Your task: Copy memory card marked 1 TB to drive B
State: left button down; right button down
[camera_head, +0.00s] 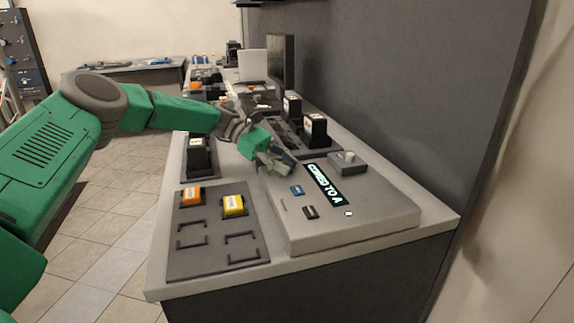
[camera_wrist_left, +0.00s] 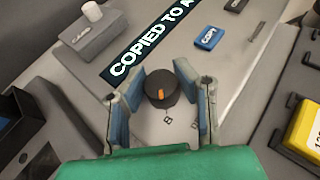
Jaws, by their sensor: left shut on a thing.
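My left gripper (camera_head: 277,158) is over the far left part of the grey copier console (camera_head: 350,231). In the left wrist view its fingers (camera_wrist_left: 160,96) are shut on a round black knob (camera_wrist_left: 158,84) with an orange mark. A letter B is printed beside the knob, on the gripper's side. The console display (camera_head: 325,185) reads "COPIED TO A". A blue COPY button (camera_head: 297,190) and a dark button (camera_head: 310,212) sit near it. An orange card (camera_head: 191,197) and a yellow card (camera_head: 233,206) lie left of the console. I cannot make out a 1 TB marking. My right gripper is out of view.
The cards lie on a dark holder mat (camera_head: 218,262) with two empty bracketed places in front. A small box with a white knob (camera_head: 348,157) stands behind the display. Black card units (camera_head: 315,128) stand farther back. A dark wall borders the right side.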

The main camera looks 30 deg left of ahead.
pick_arm(q)
jog(key=c, duration=1.2)
grip_release()
jog(key=shift+w+a+f, duration=0.1)
jog(key=shift+a+f, duration=0.05)
jog(key=shift+a, duration=0.05)
jog(key=shift+a, duration=0.1)
jog(key=shift+v, duration=6)
jog(key=shift+w+a+f, duration=0.1)
jog(key=shift+w+f, duration=0.05)
